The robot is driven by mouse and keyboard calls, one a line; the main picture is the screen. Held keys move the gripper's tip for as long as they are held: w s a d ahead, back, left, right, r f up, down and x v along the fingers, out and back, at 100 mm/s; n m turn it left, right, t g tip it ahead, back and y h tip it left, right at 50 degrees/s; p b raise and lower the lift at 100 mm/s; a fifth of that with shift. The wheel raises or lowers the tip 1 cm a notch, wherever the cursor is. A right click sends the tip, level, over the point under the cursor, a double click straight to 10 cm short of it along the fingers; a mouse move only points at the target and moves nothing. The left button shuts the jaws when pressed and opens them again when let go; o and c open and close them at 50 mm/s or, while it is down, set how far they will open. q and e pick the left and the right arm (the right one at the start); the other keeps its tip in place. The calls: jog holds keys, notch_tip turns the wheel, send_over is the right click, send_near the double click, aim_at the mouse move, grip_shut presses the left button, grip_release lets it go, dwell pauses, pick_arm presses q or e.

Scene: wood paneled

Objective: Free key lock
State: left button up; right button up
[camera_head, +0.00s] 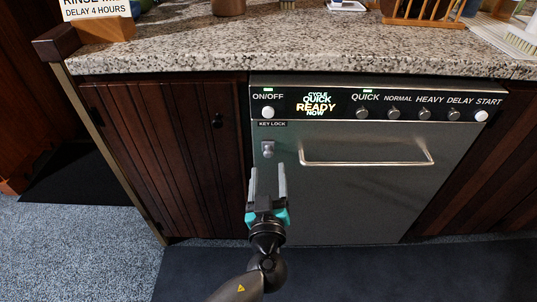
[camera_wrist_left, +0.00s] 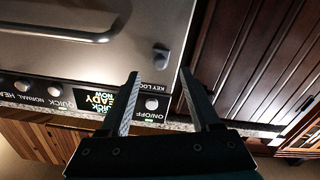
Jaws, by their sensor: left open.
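In the left wrist view, turned upside down, the lock (camera_wrist_left: 161,56) shows as a knob beyond the gap between the open fingers (camera_wrist_left: 160,73). No contact between fingers and lock can be made out. My right gripper is not in view.
A bar handle (camera_head: 366,163) sticks out from the door, right of the lock. Above is a control panel (camera_head: 380,103) with buttons and a lit display reading "CYCLE QUICK READY NOW". A granite counter (camera_head: 290,50) overhangs it. A wooden cabinet (camera_head: 160,150) stands left.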

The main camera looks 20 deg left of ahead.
aim_at(268, 156)
pick_arm(q)
jog(key=x, duration=0.6)
jog(key=shift+w, duration=0.35)
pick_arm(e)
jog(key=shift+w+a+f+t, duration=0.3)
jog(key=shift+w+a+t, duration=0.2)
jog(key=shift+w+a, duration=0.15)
pick_arm(q)
jog(key=shift+c, duration=0.2)
grip_shut()
